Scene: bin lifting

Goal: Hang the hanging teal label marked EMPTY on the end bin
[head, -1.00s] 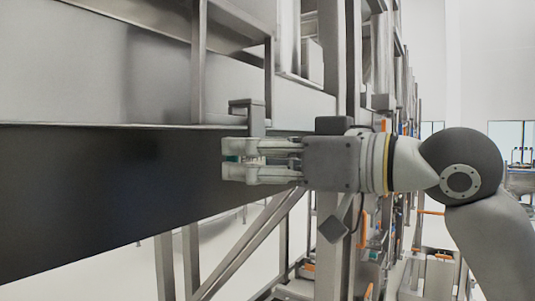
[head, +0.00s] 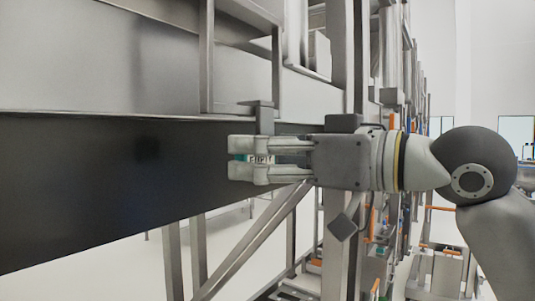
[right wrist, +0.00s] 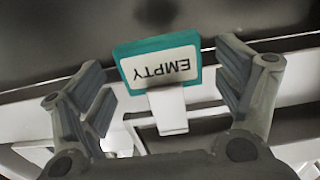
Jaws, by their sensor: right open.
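The teal label (right wrist: 196,80) has a white face reading EMPTY, which appears upside down in the right wrist view. It hangs in front of a long dark panel (head: 95,185). A grey hook piece (head: 263,118) sits at the panel's top edge just above the label. In the head view a small part of the label (head: 259,159) shows between the fingers of my right gripper (head: 245,160). This gripper is open, with one finger on each side of the label. In the right wrist view (right wrist: 165,85) gaps show between fingers and label. My left gripper is not in view.
A pale metal surface (head: 60,65) and upright steel posts (head: 207,60) stand above the dark panel. Steel posts and diagonal braces (head: 255,245) stand below and to the right. Pale open floor (head: 90,275) shows at the lower left.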

